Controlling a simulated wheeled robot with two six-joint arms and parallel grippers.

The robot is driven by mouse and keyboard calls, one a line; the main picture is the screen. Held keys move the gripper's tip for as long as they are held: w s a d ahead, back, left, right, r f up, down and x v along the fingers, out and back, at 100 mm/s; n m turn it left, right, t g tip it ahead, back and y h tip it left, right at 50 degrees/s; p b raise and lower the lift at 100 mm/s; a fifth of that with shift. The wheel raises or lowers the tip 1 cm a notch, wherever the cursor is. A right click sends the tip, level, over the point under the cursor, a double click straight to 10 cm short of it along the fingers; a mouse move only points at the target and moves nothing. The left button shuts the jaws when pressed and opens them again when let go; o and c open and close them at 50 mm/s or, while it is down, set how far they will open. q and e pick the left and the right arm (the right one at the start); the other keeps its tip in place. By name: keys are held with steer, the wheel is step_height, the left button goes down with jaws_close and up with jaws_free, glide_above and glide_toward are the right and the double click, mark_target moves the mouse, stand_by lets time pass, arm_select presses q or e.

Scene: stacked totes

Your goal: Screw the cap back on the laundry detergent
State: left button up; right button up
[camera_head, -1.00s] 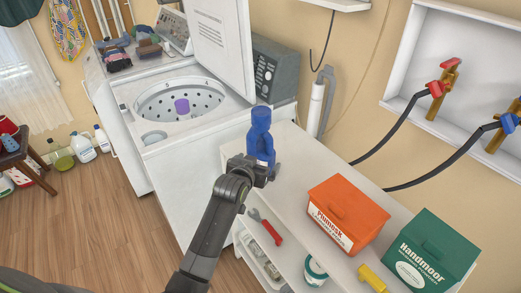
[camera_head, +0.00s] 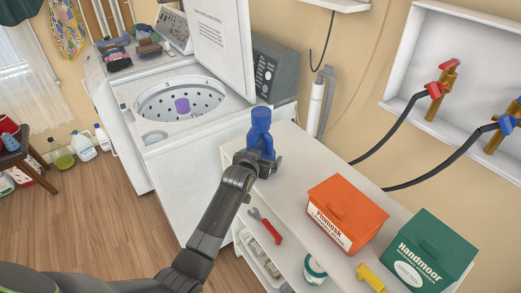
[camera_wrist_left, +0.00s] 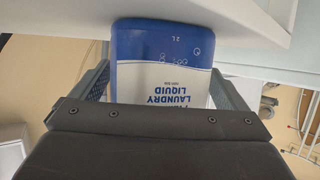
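My right gripper is not in view.
An orange box (camera_head: 345,213) and a green box (camera_head: 432,252) stand on the shelf top (camera_head: 300,165). A yellow object (camera_head: 372,278) lies near its front edge. The open washing machine (camera_head: 180,105) is at the left. Red and blue taps with hoses are on the right wall.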

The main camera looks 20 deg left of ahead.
mark_target(258, 133)
arm_select(q)
steer(key=c, duration=1.4)
steer(key=shift+w+r, duration=0.1)
steer(key=shift+r, duration=0.35)
step_height(258, 133, up, 9)
steer(key=shift+f+b, duration=0.15)
steer(key=shift+b, duration=0.25)
steer(key=shift+r, duration=0.35)
